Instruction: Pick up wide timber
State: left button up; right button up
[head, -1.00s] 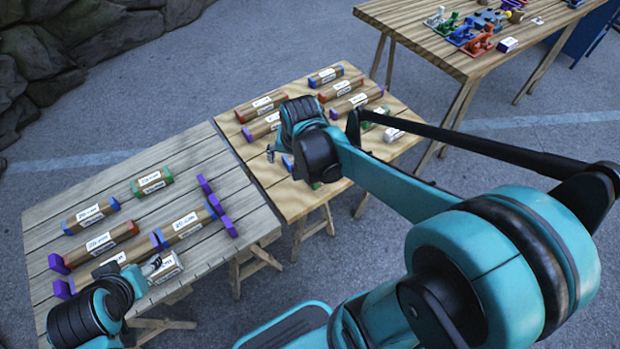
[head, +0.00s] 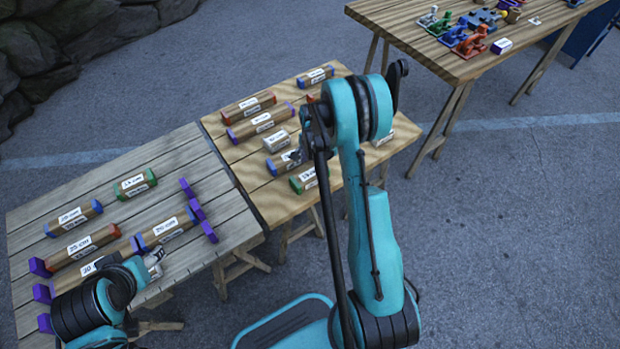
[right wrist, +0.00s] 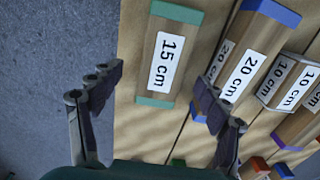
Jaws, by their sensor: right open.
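Several timber pieces with coloured ends and white length labels lie on two wooden tables; which one is the wide timber I cannot tell. A green-ended 15 cm timber (right wrist: 158,88) lies between and beyond the fingers of my right gripper (right wrist: 155,83) in the right wrist view. The gripper is open and empty. In the head view its arm hides part of the right table, and the green-ended timber (head: 301,181) shows beside it. A blue-ended 20 cm timber (right wrist: 252,45) lies near the right finger. My left gripper (head: 154,262) is low over the left table; its jaw opening is unclear.
The left table (head: 40,205) holds green-, blue-, red- and purple-ended timbers, with purple blocks (head: 197,208) at its right edge. The right table (head: 222,126) adjoins it. A third table (head: 400,25) at top right carries coloured clamps (head: 468,40). Stones line the top left.

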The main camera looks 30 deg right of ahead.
aim_at(310, 173)
jog(key=f, duration=0.1)
jog(key=f+b, duration=0.1)
jog(key=f, duration=0.1)
jog(key=f+b, duration=0.1)
jog(key=f, duration=0.1)
jog(key=shift+w+a, duration=0.2)
jog(key=shift+a, duration=0.1)
jog(key=shift+r, duration=0.1)
jog(key=shift+c, duration=0.6)
jog(key=c, duration=1.2)
jog(key=shift+c, duration=0.2)
